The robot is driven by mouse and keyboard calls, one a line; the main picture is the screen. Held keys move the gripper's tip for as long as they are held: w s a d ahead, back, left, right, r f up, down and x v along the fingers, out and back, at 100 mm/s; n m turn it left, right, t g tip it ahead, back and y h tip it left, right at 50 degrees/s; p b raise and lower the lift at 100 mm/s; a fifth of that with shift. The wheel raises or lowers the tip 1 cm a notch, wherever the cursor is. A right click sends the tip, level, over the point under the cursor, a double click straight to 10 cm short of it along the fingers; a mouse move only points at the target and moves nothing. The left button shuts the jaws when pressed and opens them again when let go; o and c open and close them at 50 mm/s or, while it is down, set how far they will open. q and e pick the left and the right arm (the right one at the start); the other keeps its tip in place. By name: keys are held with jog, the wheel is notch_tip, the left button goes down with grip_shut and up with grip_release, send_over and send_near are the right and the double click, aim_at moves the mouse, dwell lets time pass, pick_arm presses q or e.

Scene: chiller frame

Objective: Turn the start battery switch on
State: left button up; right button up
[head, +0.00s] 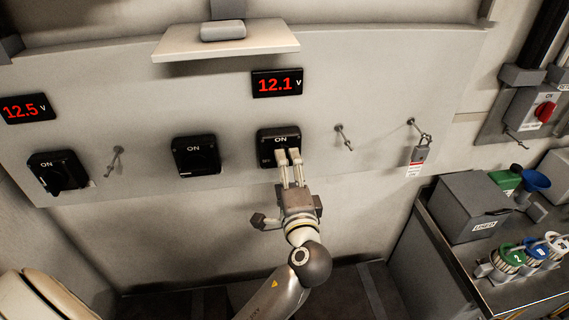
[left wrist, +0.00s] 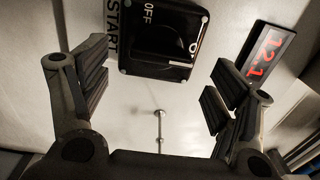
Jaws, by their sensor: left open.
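The start battery switch (head: 267,146) is a black square rotary switch marked ON, on the grey wall panel below a red 12.1 V display (head: 277,83). It also shows in the left wrist view (left wrist: 160,42), beside the word START and with OFF on its face. My left gripper (head: 288,155) is open in front of the switch; its fingertips cover the lower part of it in the head view. In the left wrist view the two fingers (left wrist: 157,78) stand apart with nothing between them. The exact angle of the knob is hard to tell. My right gripper is not in view.
Two similar black switches (head: 195,155) (head: 60,172) sit to the left, one below a 12.5 V display (head: 25,107). Small metal toggles (head: 344,138) (head: 115,160) stick out of the panel. A shelf (head: 226,42) juts out above. A grey cabinet (head: 440,270) stands at the right.

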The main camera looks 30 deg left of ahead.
pick_arm(q)
jog(key=v, duration=0.8)
jog(key=shift+s+d, duration=0.2)
jog(key=shift+s, duration=0.05)
